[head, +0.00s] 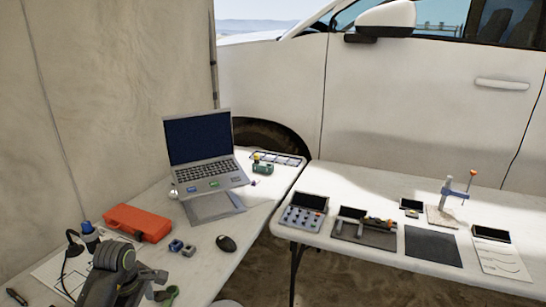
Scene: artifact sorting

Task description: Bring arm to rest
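My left arm comes in at the lower left. Its grey gripper (157,284) is low over the left table, pointing right. Its two dark fingertips appear apart, with nothing seen between them. A small green item (171,296) lies close beside the lower finger; I cannot tell whether they touch. My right gripper is not in view.
The left table holds a laptop (197,140), a red-orange case (137,223), a black mouse (226,243), small blue-grey blocks (181,247) and a blue-capped bottle (89,237). The right table (385,192) carries trays, a dark mat (433,245) and a stand (449,200).

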